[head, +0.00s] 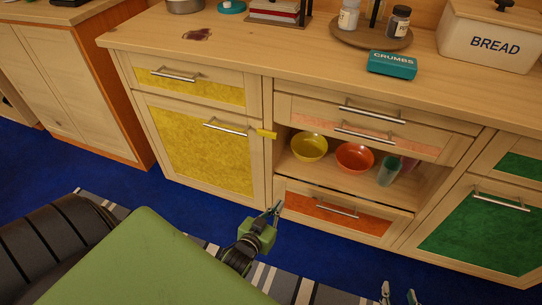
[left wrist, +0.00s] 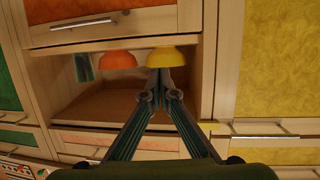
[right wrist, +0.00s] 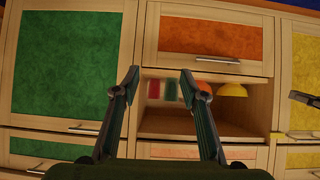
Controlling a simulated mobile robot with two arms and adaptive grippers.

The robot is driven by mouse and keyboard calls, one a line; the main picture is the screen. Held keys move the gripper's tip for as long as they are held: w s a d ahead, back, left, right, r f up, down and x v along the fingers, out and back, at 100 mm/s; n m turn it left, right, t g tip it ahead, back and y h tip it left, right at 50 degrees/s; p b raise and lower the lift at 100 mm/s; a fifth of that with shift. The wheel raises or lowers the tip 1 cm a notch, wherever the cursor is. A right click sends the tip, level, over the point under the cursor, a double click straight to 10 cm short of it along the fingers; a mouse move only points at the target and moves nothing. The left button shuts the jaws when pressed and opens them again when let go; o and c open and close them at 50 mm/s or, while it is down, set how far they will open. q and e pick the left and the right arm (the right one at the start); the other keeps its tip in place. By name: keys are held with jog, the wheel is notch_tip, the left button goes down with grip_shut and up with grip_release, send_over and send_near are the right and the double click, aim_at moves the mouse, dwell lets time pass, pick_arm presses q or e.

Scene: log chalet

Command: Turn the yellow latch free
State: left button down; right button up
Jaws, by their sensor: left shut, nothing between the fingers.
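The yellow latch (head: 266,134) is a small bar on the wooden post at the upper right corner of the yellow door (head: 200,148). It lies roughly level, across the door's edge. In the left wrist view the latch (left wrist: 208,128) is right of and below the fingertips. My left gripper (head: 277,208) is shut and empty, apart from the latch, low in front of the cabinet near the orange drawer. In the left wrist view its fingertips (left wrist: 158,76) meet. My right gripper (head: 398,294) is at the bottom edge of the head view; its fingers (right wrist: 160,75) are spread and empty.
An open shelf right of the latch holds a yellow bowl (head: 309,146), an orange bowl (head: 354,157) and a green cup (head: 388,171). The orange drawer (head: 340,212) below stands slightly out. Bar handles, such as the yellow door's handle (head: 226,129), stick out from the fronts.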

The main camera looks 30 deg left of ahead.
aim_at(271, 138)
pick_arm(q)
jog(key=a+r+t+y+b, duration=0.1)
jog(key=a+r+t+b, duration=0.2)
jog(key=r, duration=0.6)
jog(key=w+a+r+n+t+y+b, duration=0.1)
jog(key=a+r+t+y+b, duration=0.1)
jog(key=r, duration=0.7)
jog(key=a+t+b, duration=0.1)
jog(key=a+b, duration=0.1)
jog(key=b, duration=0.1)
jog(key=shift+w+a+t+y+b, duration=0.3)
jog(key=shift+b, duration=0.1)
pick_arm(e)
notch_tip(271, 138, up, 20)
jog(key=w+a+t+y, duration=0.1)
jog(key=w+t, duration=0.1)
jog(key=t, duration=0.3)
jog(key=shift+y, duration=0.3)
pick_arm(q)
jog(key=shift+r, duration=0.1)
pick_arm(e)
jog(key=shift+f, duration=0.1)
